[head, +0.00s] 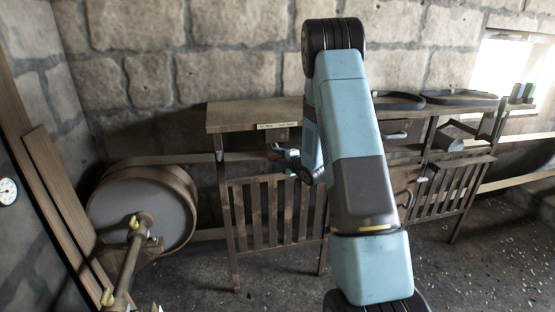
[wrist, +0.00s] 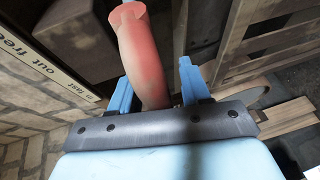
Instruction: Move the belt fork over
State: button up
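The belt fork's handle appears to be the red, rounded grip (wrist: 145,60) in the wrist view. It stands between the two blue fingers of my gripper (wrist: 155,85). The left finger is close beside the grip, and a gap shows between the grip and the right finger. The fingers look apart, not closed on it. In the head view my gripper (head: 284,156) is at the front of the wooden bench, under the label strip, with the small reddish grip (head: 273,152) at its tip. The fork itself cannot be made out.
A label strip (head: 278,125) is on the bench edge (head: 240,116); in the wrist view its words include "out free" and "in fast" (wrist: 45,60). A large belt drum (head: 140,215) stands at left. Slatted wooden panels (head: 275,212) are below the bench. Dark trays (head: 460,97) lie on top.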

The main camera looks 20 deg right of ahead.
jog(key=v, duration=1.3)
jog(key=shift+s+d, duration=0.15)
jog(key=shift+s, duration=0.2)
jog(key=s+a+r+m+g+h, duration=0.25)
jog(key=s+r+m, duration=0.2)
jog(key=r, duration=0.35)
jog(key=s+a+r+m+g+h, duration=0.1)
jog(key=s+r+m+g+h, duration=0.1)
jog(key=s+r+m+h, duration=0.5)
jog(key=s+a+r+m+g+y, duration=0.1)
jog(key=s+a+r+m, duration=0.1)
jog(key=s, duration=0.6)
jog(key=s+a+r+m+g+y, duration=0.2)
jog(key=s+a+r+m, duration=0.1)
jog(key=s, duration=0.4)
jog(key=s+a+r+m+g+y, duration=0.2)
jog(key=s+a+r+m, duration=0.1)
jog(key=s, duration=0.5)
jog(key=shift+s+a+m, duration=0.15)
jog(key=shift+a+m, duration=0.1)
jog(key=shift+a, duration=0.35)
jog(key=shift+s+a+m, duration=0.15)
jog(key=shift+a+m, duration=0.05)
jog(key=shift+a, duration=0.4)
